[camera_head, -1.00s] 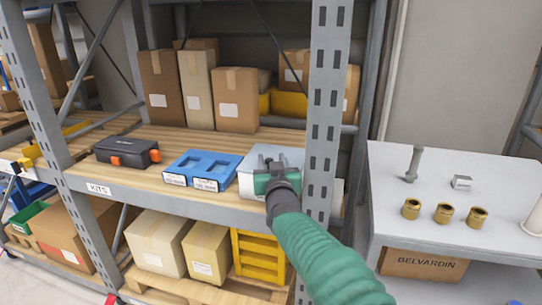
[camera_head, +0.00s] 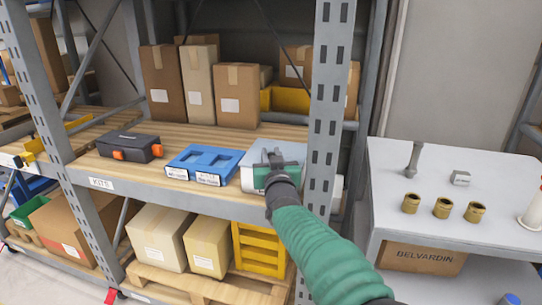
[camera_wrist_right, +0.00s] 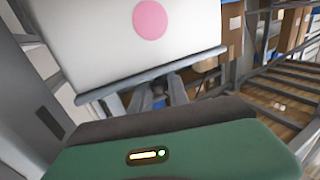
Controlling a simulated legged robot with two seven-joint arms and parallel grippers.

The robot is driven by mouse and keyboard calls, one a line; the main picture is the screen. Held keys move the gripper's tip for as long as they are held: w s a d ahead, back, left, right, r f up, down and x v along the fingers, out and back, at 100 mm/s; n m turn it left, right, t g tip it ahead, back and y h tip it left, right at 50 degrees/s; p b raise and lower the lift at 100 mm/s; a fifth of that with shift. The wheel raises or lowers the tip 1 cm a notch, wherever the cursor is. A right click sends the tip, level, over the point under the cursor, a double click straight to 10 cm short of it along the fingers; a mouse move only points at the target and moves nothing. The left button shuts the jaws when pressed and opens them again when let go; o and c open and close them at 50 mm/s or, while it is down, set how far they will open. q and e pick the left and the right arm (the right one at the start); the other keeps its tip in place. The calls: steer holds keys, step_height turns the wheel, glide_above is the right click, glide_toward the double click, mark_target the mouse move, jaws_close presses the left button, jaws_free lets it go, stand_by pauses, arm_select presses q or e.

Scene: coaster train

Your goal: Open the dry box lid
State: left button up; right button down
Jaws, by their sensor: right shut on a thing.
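The pale grey-white dry box (camera_head: 256,158) sits on the wooden shelf, right of the blue tray and beside the grey upright. In the right wrist view its pale lid (camera_wrist_right: 105,38) fills the top, with a pink round spot and a dark bar along the near edge. The lid looks tilted there. My right gripper (camera_head: 273,163) is at the box's front and shut on its lid edge; the green gripper body hides the front. In the wrist view the fingers (camera_wrist_right: 160,92) show at the bar, but the exact contact is hidden. My left gripper is not in view.
Blue trays (camera_head: 204,163) lie just left of the box. A black case with orange latches (camera_head: 131,146) is farther left. The perforated grey upright (camera_head: 327,110) stands close on the right. Cartons (camera_head: 238,97) stand behind. A white table (camera_head: 455,170) with brass fittings is at the right.

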steer(key=shift+a+f, duration=0.1)
steer(key=shift+f, duration=0.15)
stand_by(0.6)
steer(key=shift+r+g+p, duration=0.3)
steer(key=shift+r+p, duration=0.25)
steer(key=shift+p, duration=0.7)
steer(key=r+p, duration=0.1)
steer(key=p, duration=0.3)
steer(key=w+r+g+p, duration=0.1)
steer(key=r+p, duration=0.1)
steer(key=p, duration=0.3)
steer(key=r+m+g+p, duration=0.1)
steer(key=r+p, duration=0.1)
steer(key=p, duration=0.2)
steer(key=shift+w+d+r+p, duration=0.15)
steer(key=shift+d+p, duration=0.15)
steer(key=shift+p, duration=0.05)
steer(key=w+r+g+p, duration=0.1)
steer(key=g+p, duration=0.1)
steer(key=p, duration=0.5)
steer(key=w+d+r+m+g+p, duration=0.1)
steer(key=w+g+p, duration=0.1)
steer(key=p, duration=0.6)
steer(key=shift+r+y, duration=0.25)
steer(key=shift+y, duration=0.05)
